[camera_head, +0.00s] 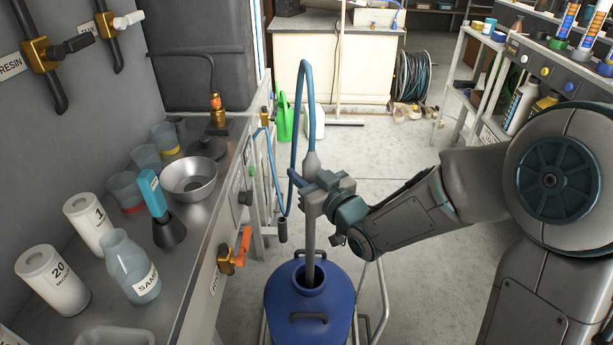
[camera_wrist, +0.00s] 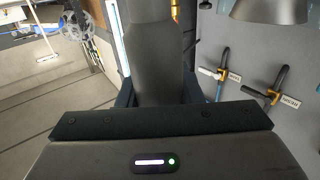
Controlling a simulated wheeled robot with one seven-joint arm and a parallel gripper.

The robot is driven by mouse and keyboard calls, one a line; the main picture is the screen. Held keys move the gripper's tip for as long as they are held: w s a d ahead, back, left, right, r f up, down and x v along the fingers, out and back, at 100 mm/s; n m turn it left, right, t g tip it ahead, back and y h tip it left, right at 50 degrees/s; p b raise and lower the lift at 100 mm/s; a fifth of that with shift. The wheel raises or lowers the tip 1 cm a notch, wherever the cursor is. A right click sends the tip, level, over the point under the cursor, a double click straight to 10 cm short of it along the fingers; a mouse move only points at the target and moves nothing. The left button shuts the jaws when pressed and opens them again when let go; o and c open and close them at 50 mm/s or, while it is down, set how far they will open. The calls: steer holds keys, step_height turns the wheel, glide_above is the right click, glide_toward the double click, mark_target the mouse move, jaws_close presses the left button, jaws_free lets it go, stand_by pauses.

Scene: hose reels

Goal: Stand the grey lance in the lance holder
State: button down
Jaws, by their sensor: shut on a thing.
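The grey lance (camera_head: 309,240) stands nearly upright in the head view, with a blue hose (camera_head: 305,95) looping up from its top. My gripper (camera_head: 316,194) is shut on the lance's upper part. The lance's lower end goes down into the mouth of the blue drum (camera_head: 290,310), and its tip is hidden there. A short dark upright tube (camera_head: 282,230) at the bench's edge, left of the lance, may be the lance holder; I cannot tell for sure. In the wrist view a dark grey shape (camera_wrist: 158,60) fills the middle, close to the camera.
The steel bench (camera_head: 190,255) on the left carries a metal bowl (camera_head: 194,178), beakers, white tubs and a sample bottle. An orange-handled valve (camera_head: 238,252) sticks out from its front. A hose reel (camera_head: 413,78) stands at the back.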

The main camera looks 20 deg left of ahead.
step_height(320, 180, up, 20)
steer(key=p, duration=1.3)
steer(key=shift+f+p, duration=0.2)
steer(key=shift+p, duration=0.15)
steer(key=shift+d+f, duration=0.1)
